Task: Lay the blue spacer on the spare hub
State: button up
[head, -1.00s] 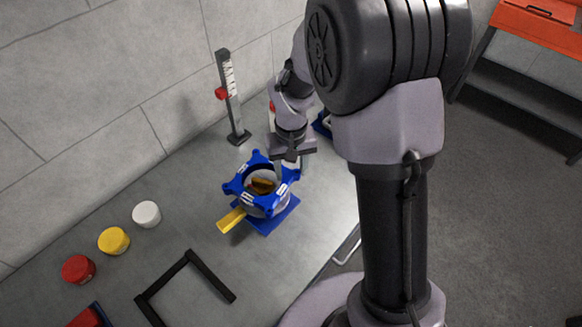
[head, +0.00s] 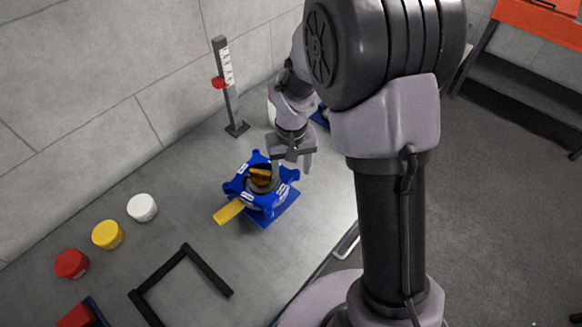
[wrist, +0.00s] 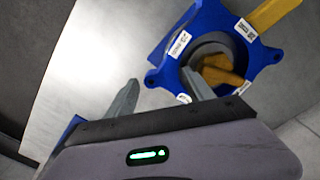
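The blue spacer (head: 283,177), a lobed ring with white labels, lies around the top of the spare hub (head: 265,185) in the head view. In the wrist view the spacer (wrist: 178,52) surrounds the grey hub ring (wrist: 207,48), with an orange part in its middle. Whether it sits fully flush cannot be told. My gripper (head: 291,172) is open above the spacer's far right side. In the wrist view the gripper (wrist: 160,76) has its fingers apart, one over the ring's rim and one outside it; contact cannot be told.
A scale post (head: 229,90) with a red slider stands behind. White (head: 142,207), yellow (head: 107,235) and red (head: 71,264) tubs and a black frame (head: 208,270) are on the left.

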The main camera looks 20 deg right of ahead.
jog(key=shift+r, duration=0.15)
notch_tip(320, 180, up, 17)
jog(key=p, duration=0.7)
jog(key=s+a+r+m+t+y+b, duration=0.1)
jog(key=s+r+m+t+b, duration=0.1)
jog(key=s, duration=0.7)
jog(key=s+a+r+m+t+y+b, duration=0.1)
jog(key=s+r+m+t+b, duration=0.1)
jog(key=s, duration=0.8)
jog(key=t+b, duration=0.1)
jog(key=b, duration=0.1)
jog(key=shift+a+r+t+b, duration=0.3)
jog(key=shift+t+b, duration=0.1)
